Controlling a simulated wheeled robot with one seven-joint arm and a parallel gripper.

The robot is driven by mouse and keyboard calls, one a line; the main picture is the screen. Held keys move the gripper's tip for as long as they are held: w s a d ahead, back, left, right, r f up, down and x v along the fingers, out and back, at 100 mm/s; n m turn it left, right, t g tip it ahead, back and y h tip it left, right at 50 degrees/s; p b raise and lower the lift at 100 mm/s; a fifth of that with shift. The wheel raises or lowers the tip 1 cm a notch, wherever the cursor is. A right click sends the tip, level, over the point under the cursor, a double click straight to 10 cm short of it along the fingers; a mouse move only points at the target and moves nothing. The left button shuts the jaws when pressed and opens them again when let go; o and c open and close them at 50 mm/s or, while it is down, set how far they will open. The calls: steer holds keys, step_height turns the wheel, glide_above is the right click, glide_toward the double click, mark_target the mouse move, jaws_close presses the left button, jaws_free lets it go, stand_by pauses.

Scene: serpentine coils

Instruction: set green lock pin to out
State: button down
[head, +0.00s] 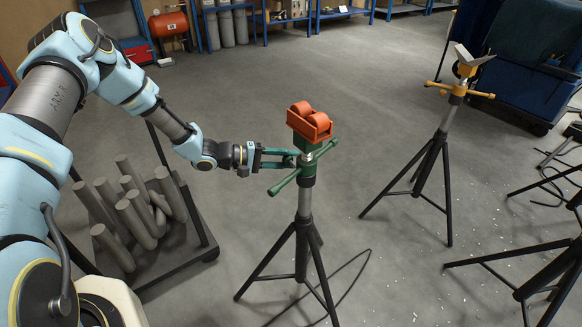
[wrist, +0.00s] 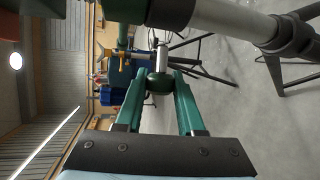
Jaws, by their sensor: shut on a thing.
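The green lock pin shows in the wrist view as a dark green ball knob (wrist: 159,83) on a bright metal shaft (wrist: 162,52). My gripper (wrist: 161,82) is shut on the knob, one green finger on each side. In the head view my gripper (head: 292,158) reaches from the left to the green collar (head: 308,169) of a black tripod stand. The pin is mostly hidden there by the fingers. A red-orange roller head (head: 310,122) tops this stand, and a green T-handle (head: 284,183) crosses its front. Some metal shaft shows outside the collar.
A second tripod stand with a yellow collar (head: 459,89) stands at the right, and more black tripod legs (head: 510,280) are at the right edge. A cart with grey cylinders (head: 130,205) is below my arm. A dark cable (head: 345,268) lies on the floor.

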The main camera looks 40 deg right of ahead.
steer(key=shift+w, duration=0.3)
steer(key=c, duration=0.8)
jaws_free()
steer(key=shift+w, duration=0.1)
steer(key=shift+o, duration=1.4)
steer(key=b+v, duration=0.2)
steer(key=v, duration=0.8)
steer(key=shift+a+b, duration=0.3)
steer(key=shift+a, duration=0.15)
steer(key=shift+r, duration=0.15)
